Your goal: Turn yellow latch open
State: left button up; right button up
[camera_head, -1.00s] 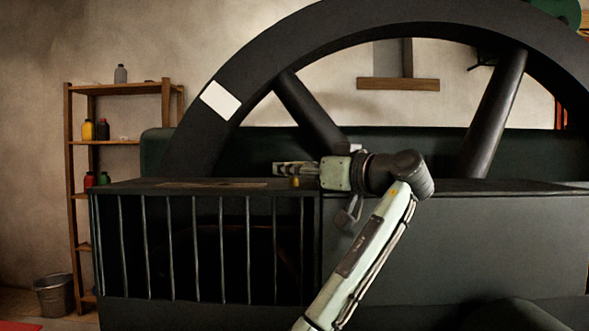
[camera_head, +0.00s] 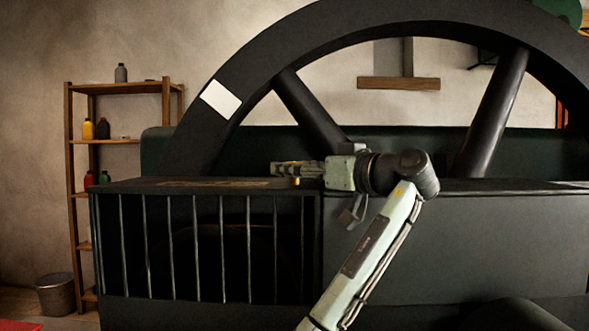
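The yellow latch (camera_head: 296,182) shows as a small yellow piece at the top front edge of the dark machine housing, just above the barred opening. My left gripper (camera_head: 277,168) points left, close above the latch, and its fingers hide part of it. I cannot tell whether they touch it. The fingers are seen side-on, so their gap is unclear.
The dark housing (camera_head: 445,245) fills the middle and right, with vertical bars (camera_head: 195,248) at its left front. A large dark wheel (camera_head: 232,78) with a white patch rises behind. A wooden shelf (camera_head: 103,142) with bottles and a metal bucket (camera_head: 56,294) stand at left.

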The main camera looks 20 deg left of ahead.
pick_arm(q)
jog(key=v, duration=1.1)
jog(key=shift+d, duration=0.2)
jog(key=shift+f, duration=0.1)
